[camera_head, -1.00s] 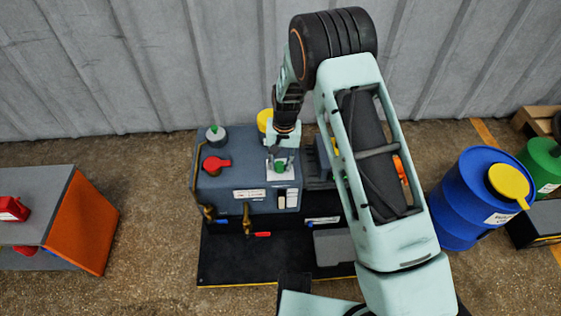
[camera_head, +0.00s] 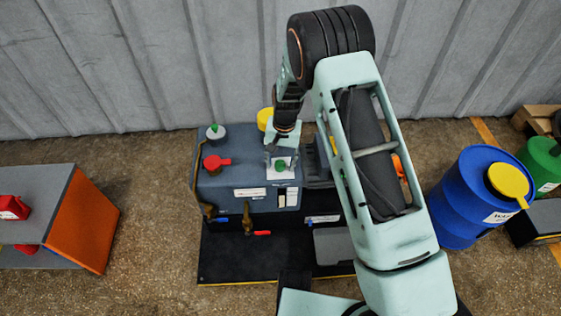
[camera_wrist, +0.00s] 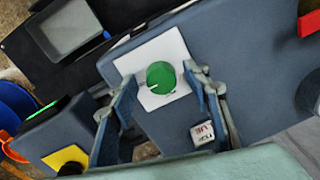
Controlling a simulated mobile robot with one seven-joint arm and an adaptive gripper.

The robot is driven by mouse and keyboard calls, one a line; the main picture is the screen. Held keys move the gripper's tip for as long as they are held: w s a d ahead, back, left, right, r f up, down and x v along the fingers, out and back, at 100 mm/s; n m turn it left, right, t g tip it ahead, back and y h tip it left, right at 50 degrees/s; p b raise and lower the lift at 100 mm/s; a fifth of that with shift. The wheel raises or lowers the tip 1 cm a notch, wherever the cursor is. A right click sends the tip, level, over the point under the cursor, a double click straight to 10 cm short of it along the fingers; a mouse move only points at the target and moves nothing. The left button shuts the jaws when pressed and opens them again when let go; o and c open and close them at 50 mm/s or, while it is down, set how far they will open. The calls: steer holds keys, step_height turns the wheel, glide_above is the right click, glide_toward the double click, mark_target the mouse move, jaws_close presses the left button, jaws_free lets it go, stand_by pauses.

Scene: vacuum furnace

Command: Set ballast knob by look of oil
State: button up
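The green round knob (camera_head: 280,166) sits on a white square plate on top of the blue-grey pump housing (camera_head: 235,187). In the wrist view the knob (camera_wrist: 160,77) shows a short white pointer line toward its left side. My gripper (camera_head: 281,153) is over the knob, pointing down. In the wrist view its two fingers (camera_wrist: 160,73) are spread on either side of the knob, with visible gaps. A small pale window (camera_head: 291,196) is on the housing's front; whether it shows oil, and how the oil looks, is too small to tell.
A red handle (camera_head: 216,162) and a grey cap with a green top (camera_head: 215,132) are on the housing's left. A yellow cap (camera_head: 265,119) is behind my wrist. A blue drum (camera_head: 465,205) stands right, an orange-sided bench (camera_head: 83,225) left.

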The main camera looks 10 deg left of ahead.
mark_target(283, 164)
step_height(283, 164, up, 12)
steer(key=shift+d, duration=0.35)
steer(key=shift+w+r, duration=0.1)
stand_by(0.6)
